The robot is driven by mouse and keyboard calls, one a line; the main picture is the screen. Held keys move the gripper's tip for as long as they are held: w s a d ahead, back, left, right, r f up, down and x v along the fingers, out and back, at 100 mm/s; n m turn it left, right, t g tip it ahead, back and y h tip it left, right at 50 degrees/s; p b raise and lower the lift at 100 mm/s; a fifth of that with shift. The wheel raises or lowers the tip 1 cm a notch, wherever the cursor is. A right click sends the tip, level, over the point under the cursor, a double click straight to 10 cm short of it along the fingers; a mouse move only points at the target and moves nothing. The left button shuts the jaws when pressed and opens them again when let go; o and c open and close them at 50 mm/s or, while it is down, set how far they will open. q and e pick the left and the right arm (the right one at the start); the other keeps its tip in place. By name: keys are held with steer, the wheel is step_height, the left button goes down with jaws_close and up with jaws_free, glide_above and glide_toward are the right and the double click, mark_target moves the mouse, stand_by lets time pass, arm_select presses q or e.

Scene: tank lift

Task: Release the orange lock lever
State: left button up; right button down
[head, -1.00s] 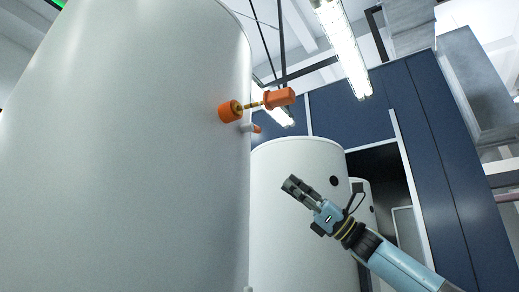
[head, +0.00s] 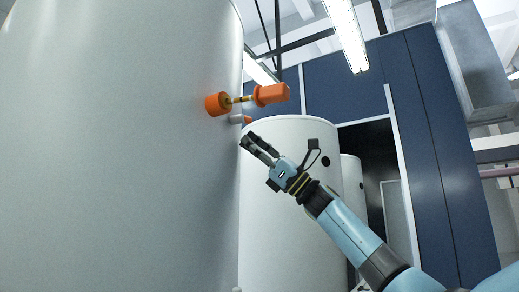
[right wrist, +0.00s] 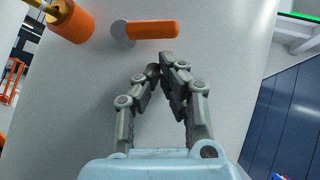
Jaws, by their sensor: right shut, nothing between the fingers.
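The small orange lock lever (head: 247,119) sits on a grey pivot on the side of the big white tank (head: 120,150), just below a larger orange crank. In the right wrist view the lever (right wrist: 153,29) lies nearly level, pointing right from its round grey pivot (right wrist: 121,33). My right gripper (head: 246,140) is just below the lever. In the right wrist view its fingertips (right wrist: 161,66) are together with nothing between them, a small gap below the lever's right half. My left gripper is not in view.
The larger orange crank (head: 271,94) sticks out from an orange hub (head: 217,104) on the tank, above the lever. Another white tank (head: 285,200) stands behind my right arm. Blue wall panels (head: 415,130) are at the right. Open air lies right of the lever.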

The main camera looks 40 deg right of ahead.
steer(key=shift+s+a+r, duration=0.15)
steer(key=shift+r, duration=0.45)
steer(key=shift+n+g+y, duration=0.3)
steer(key=shift+n+g, duration=0.1)
steer(key=shift+n, duration=0.1)
steer(key=shift+r, duration=0.1)
